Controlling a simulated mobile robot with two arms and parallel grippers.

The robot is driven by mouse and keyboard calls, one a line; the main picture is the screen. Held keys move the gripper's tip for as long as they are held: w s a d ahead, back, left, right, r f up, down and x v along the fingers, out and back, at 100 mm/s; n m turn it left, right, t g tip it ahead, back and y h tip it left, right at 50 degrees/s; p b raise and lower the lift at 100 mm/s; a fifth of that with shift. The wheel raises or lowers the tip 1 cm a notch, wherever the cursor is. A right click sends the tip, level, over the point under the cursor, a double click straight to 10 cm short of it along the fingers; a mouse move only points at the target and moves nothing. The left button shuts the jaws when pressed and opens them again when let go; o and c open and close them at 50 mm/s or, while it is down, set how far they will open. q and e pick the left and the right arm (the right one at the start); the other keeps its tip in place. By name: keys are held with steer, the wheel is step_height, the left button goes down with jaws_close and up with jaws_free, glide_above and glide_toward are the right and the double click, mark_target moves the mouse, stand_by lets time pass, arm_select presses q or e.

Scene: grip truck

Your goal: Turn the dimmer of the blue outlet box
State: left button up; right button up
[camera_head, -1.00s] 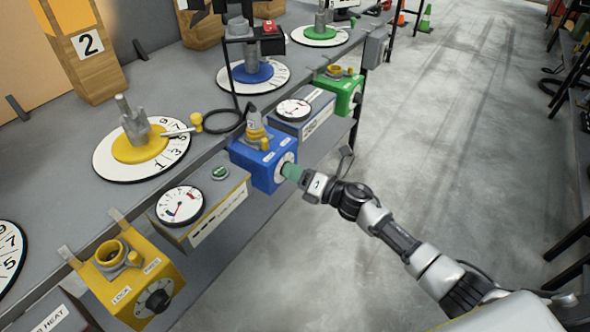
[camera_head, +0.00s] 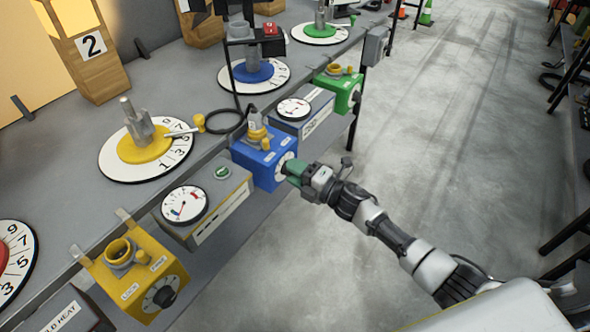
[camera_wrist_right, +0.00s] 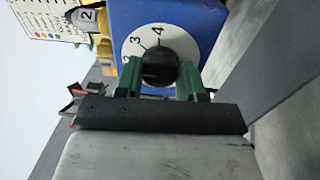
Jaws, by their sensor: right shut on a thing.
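The blue outlet box (camera_head: 263,160) is fixed at the bench's front edge in the head view, with a plug in its yellow socket on top (camera_head: 257,133). Its white numbered dial (camera_head: 283,161) faces the aisle. My right gripper (camera_head: 292,172) is at that dial and hides the knob there. In the right wrist view, the blue box (camera_wrist_right: 177,15) fills the top, and the black dimmer knob (camera_wrist_right: 159,66) sits between my green fingers (camera_wrist_right: 160,76), which are shut on it. Numbers 2, 3 and 4 show on the dial. My left gripper is out of view.
A yellow outlet box (camera_head: 133,280) stands at the lower left and a green one (camera_head: 343,90) farther back. Gauge boxes (camera_head: 203,206) sit between them. Numbered discs (camera_head: 124,166) lie on the bench (camera_head: 60,180). The aisle floor (camera_head: 440,130) at right is clear.

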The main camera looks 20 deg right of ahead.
stand_by(0.5)
steer(key=o, duration=0.9)
steer(key=v, duration=1)
steer(key=shift+s+d, duration=0.25)
steer(key=shift+s, duration=0.1)
